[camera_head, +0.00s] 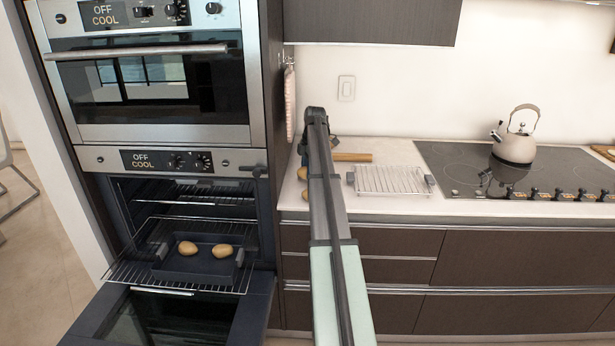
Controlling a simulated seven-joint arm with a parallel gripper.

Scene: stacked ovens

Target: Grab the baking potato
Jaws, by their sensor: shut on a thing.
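My gripper (303,153) is at the left end of the counter, mostly hidden behind my own arm. Its dark end shows at the arm's left edge. It is shut on a baking potato (303,173), though the arm hides most of the contact. Another potato (305,194) lies on the counter just in front, partly covered by the arm. Two more potatoes (187,248) (222,250) sit apart in a dark baking tray (195,266) on the pulled-out rack of the open lower oven.
The lower oven door (165,318) hangs open, with its wire rack (130,275) sticking out. A wooden handle (352,157) and a wire cooling rack (392,180) lie right of my arm. A kettle (516,147) stands on the cooktop (460,165). A cloth (290,100) hangs by the cabinet.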

